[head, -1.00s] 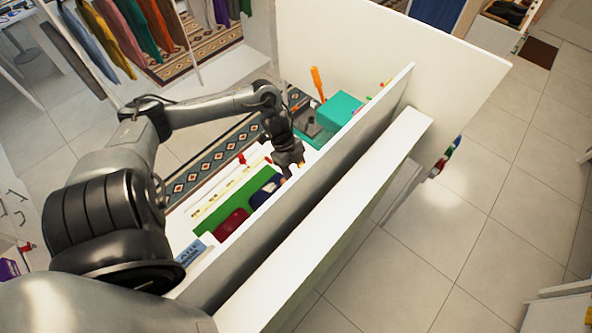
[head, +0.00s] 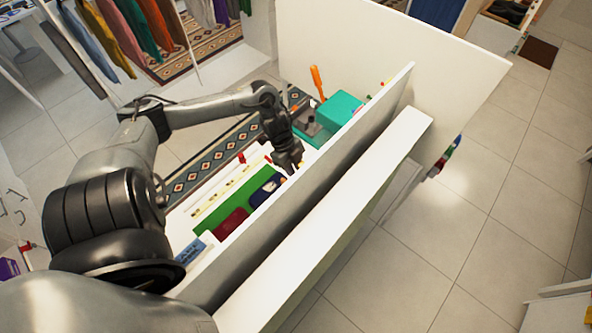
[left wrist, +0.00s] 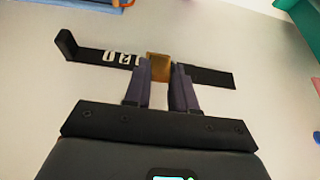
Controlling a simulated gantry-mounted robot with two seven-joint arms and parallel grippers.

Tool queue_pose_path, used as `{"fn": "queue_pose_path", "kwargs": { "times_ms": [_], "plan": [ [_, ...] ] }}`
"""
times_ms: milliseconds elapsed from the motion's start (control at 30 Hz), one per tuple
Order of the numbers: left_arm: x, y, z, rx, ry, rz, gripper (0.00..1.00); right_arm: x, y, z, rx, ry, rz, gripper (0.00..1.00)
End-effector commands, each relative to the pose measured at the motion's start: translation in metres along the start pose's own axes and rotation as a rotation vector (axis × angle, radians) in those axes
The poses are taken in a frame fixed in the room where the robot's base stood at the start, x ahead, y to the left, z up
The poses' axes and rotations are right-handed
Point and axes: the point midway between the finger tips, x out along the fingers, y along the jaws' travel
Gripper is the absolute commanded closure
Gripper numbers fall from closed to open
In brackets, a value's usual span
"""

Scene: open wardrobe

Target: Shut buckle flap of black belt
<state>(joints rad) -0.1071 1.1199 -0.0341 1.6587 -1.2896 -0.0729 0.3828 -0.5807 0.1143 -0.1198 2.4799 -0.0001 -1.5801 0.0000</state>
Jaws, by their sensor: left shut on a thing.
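The black belt (left wrist: 100,57) lies flat on a pale surface in the left wrist view, with its left end turned up and white marks along its strap. Its gold-brown buckle flap (left wrist: 158,66) sits mid-belt, between the fingertips of my left gripper (left wrist: 163,76). The fingers are shut on the buckle flap, and the belt's right part (left wrist: 212,77) shows beyond them. In the head view my left gripper (head: 290,163) points down beside the tall panel. The belt cannot be made out there. My right gripper is not in view.
The tall grey-white panel (head: 330,170) stands close to the right of my gripper. A teal box (head: 339,111) and an orange-handled item (head: 317,82) are behind it. A green item (head: 226,202) and a dark red item (head: 232,223) lie nearer.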

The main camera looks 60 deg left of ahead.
Motion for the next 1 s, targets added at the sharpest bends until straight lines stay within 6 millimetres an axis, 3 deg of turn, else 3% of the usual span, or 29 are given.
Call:
{"fn": "queue_pose_path", "kwargs": {
  "times_ms": [467,667,1000],
  "plan": [
    [0.017,0.000,0.017,-0.005,0.321,-0.001,1.00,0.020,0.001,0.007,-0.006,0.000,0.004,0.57],
    [0.029,-0.001,0.024,-0.002,0.511,-0.002,1.00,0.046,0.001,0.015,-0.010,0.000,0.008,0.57],
    [0.050,-0.001,0.031,0.000,0.833,-0.003,1.00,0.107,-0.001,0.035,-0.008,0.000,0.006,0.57]
  ]
}}
